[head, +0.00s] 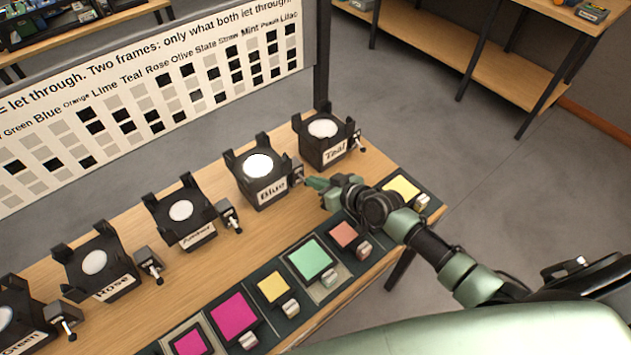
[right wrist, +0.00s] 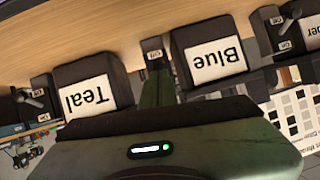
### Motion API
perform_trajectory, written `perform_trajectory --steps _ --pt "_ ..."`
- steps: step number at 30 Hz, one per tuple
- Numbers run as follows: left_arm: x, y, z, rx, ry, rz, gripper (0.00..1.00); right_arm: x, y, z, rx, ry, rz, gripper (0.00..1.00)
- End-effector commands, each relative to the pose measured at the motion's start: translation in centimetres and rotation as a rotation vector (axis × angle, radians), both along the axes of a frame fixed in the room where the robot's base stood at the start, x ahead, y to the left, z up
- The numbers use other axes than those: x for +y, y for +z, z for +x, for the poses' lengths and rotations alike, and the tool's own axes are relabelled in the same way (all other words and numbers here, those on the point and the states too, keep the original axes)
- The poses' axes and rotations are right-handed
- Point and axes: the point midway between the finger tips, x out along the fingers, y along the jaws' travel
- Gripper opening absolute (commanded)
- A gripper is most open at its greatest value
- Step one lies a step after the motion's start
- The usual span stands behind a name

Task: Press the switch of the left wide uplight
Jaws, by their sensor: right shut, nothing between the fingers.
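Black uplights stand in a row along the wooden table, labelled Teal (head: 322,151), Blue (head: 270,190), Amber (head: 197,241), Rose (head: 113,286) and Green at the left edge. Each has a small switch box at its right side. No label reads "left wide". The Blue lamp's disc looks brightest. My right gripper (head: 311,182) is shut and empty, its tips close to the switch box (head: 297,174) beside Blue. In the right wrist view, the fingers (right wrist: 157,78) point at that switch box (right wrist: 153,54), between Teal and Blue; contact cannot be told. My left gripper is out of view.
Coloured gel squares in dark holders line the table's front, including magenta (head: 234,315), green (head: 310,259) and yellow (head: 402,188). A chart board (head: 150,100) stands behind the lamps. A shelf (head: 480,60) stands across the open floor.

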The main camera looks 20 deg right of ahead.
Motion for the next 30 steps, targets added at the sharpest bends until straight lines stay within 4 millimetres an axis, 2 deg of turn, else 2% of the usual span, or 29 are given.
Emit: perform_trajectory --steps 10,22,30 --pt "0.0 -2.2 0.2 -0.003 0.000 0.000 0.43 -0.2 -2.3 -0.6 0.001 0.001 -0.001 0.00" --pt "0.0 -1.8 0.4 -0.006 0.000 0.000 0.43 -0.2 -1.9 -0.6 0.000 0.000 0.001 0.00" --pt "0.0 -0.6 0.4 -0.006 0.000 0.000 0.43 -0.2 -0.6 -0.6 0.000 0.000 0.000 0.00"
